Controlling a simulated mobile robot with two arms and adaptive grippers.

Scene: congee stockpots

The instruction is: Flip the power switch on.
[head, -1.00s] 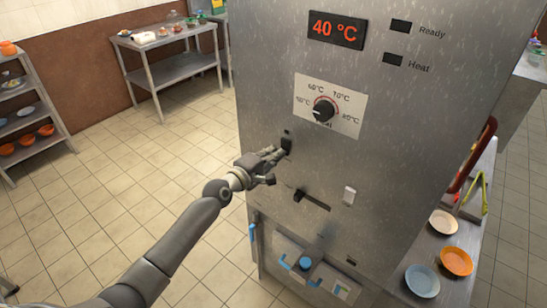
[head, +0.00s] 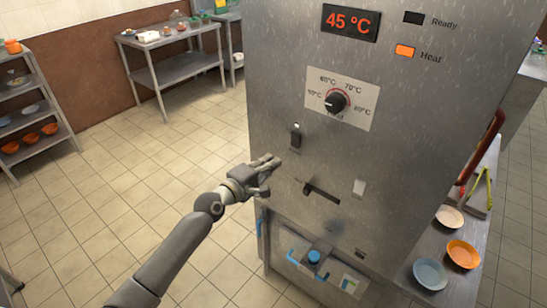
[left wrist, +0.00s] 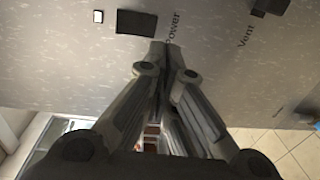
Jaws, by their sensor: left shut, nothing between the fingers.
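The power switch (head: 296,139) is a small black rocker on the steel front of the machine, below and left of the temperature dial. A small lamp above it glows white. In the left wrist view the dark switch (left wrist: 136,22) sits beside the "Power" label, with the white lamp next to it. My left gripper (head: 276,163) is shut and empty, just below and left of the switch, apart from it in the head view. Its closed fingers (left wrist: 160,58) point at the panel near the label. My right gripper is not in view.
The display (head: 350,22) reads 45 °C and the Heat lamp (head: 405,51) is orange; the Ready lamp is dark. A side counter holds plates.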

